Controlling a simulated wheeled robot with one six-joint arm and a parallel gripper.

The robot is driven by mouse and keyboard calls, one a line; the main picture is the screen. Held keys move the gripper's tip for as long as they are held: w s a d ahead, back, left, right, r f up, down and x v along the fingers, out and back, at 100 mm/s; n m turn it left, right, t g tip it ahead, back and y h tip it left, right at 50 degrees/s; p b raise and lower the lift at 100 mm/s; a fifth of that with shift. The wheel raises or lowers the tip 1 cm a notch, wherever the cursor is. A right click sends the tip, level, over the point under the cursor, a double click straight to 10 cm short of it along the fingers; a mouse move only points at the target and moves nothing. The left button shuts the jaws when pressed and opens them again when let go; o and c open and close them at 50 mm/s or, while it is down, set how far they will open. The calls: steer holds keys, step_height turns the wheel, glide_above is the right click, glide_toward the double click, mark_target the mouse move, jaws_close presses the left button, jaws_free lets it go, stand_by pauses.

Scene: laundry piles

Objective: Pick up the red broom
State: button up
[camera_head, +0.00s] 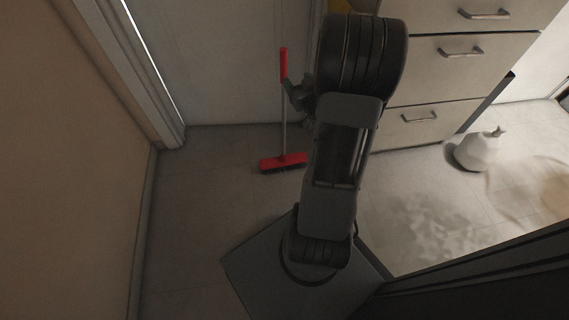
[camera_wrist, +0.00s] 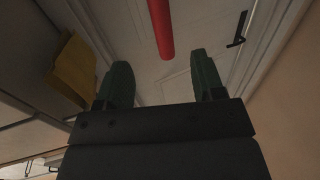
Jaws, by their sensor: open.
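The red broom (camera_head: 284,160) stands upright on the floor against the pale door, with a red head at the bottom, a grey shaft and a red grip at the top. In the head view my gripper (camera_head: 296,92) is beside the shaft, just below the red grip; whether it touches the broom I cannot tell. In the wrist view the red grip (camera_wrist: 161,28) shows beyond the fingertips, roughly in line with the gap between them. My gripper (camera_wrist: 164,75) is open, and nothing is seen between its fingers.
A drawer cabinet (camera_head: 432,82) stands to the right of the broom. A wall (camera_head: 75,150) is on the left. A yellow thing (camera_wrist: 74,68) shows at the left in the wrist view. Floor left of the broom is clear.

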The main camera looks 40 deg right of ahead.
mark_target(286, 68)
steer(key=b+x, duration=0.1)
steer(key=x, duration=0.5)
steer(key=shift+w, duration=0.2)
steer(key=b+x, duration=0.1)
steer(key=x, duration=0.2)
steer(key=shift+w+a+f+b, duration=0.1)
steer(key=shift+w+b, duration=0.3)
steer(key=shift+w, duration=0.75)
steer(key=shift+d, duration=0.2)
steer(key=c, duration=1)
steer(key=shift+c, duration=0.4)
steer(key=shift+r, duration=0.25)
